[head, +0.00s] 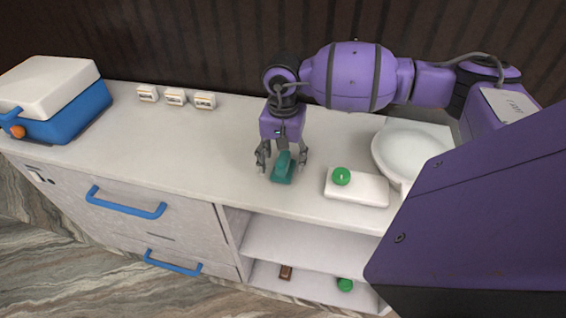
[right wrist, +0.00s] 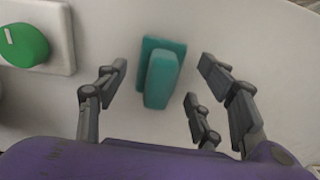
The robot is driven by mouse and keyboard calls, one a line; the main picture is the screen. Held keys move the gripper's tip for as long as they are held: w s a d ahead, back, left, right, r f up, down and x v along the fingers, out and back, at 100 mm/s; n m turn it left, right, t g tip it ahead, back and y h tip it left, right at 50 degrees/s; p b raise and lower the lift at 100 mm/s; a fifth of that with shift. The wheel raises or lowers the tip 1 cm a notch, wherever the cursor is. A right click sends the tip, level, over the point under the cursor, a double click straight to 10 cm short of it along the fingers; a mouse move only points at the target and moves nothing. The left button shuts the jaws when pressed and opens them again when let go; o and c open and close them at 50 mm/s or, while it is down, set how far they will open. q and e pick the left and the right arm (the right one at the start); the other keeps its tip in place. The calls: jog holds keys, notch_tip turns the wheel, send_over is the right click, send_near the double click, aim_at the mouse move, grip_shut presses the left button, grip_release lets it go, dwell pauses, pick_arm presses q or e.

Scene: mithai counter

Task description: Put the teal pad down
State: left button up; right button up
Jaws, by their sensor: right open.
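The teal pad (head: 282,168) is a small block with a raised grip, resting on the white counter in the head view. In the right wrist view the teal pad (right wrist: 160,75) lies between the spread fingers, with gaps on both sides. My right gripper (head: 282,163) is open and points down around the pad; its fingers (right wrist: 155,95) do not appear to touch it. My left gripper is not in view.
Right of the pad is a white board (head: 358,190) with a green round item (head: 341,176). A white bowl (head: 408,150) stands behind it. A blue and white box (head: 62,108) and several small white blocks (head: 175,97) stand left. The counter (head: 190,145) between is clear.

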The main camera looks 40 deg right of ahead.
aim_at(283, 159)
notch_tip(283, 159, up, 11)
jog(key=shift+f+b, duration=0.15)
jog(key=shift+b, duration=0.15)
